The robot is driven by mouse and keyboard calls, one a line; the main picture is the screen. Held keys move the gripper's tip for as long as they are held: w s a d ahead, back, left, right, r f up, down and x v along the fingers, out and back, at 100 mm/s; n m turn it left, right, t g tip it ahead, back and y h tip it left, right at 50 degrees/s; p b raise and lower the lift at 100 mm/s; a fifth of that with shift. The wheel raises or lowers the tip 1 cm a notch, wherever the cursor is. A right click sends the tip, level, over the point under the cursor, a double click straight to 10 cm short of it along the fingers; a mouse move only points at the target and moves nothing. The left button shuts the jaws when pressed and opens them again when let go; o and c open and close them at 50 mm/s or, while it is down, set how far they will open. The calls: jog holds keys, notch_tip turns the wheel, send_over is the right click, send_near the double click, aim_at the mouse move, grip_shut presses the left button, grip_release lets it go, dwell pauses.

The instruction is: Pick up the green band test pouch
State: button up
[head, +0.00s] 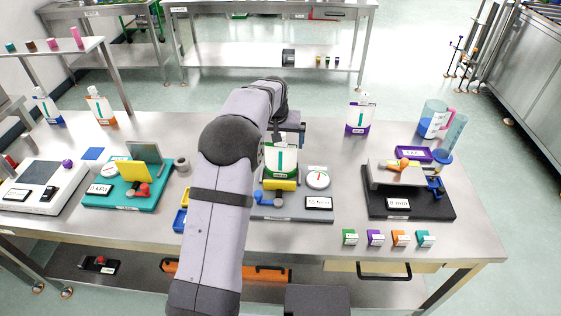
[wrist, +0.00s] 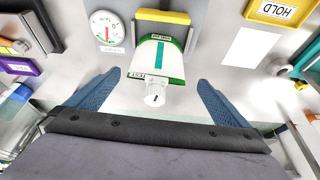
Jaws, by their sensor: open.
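The green band test pouch (wrist: 160,62) is a white pouch with green edges, a teal stripe and a white spout cap. In the wrist view its cap points toward my gripper (wrist: 160,95). My gripper is open, with one blue finger on each side of the cap and clear space between. In the head view the pouch (head: 281,160) stands upright at the yellow block of the grey middle station (head: 290,209). My arm hides part of that station, and my gripper shows only partly behind the pouch.
A dial gauge (head: 317,178) sits right of the pouch. A purple band pouch (head: 360,119) stands behind to the right, and a black station (head: 408,203) stands at the right. A teal station (head: 120,192) is at the left. Small coloured boxes line the front edge.

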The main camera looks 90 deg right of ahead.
aim_at(281, 144)
jog(key=shift+s+d, duration=0.15)
jog(key=shift+s, duration=0.25)
jog(key=shift+p+x, duration=2.05)
jog(key=shift+x, duration=1.55)
jog(key=shift+w+d, duration=0.15)
jog(key=shift+r, duration=0.1)
jog(key=c, duration=1.7)
jog(key=shift+r, duration=0.15)
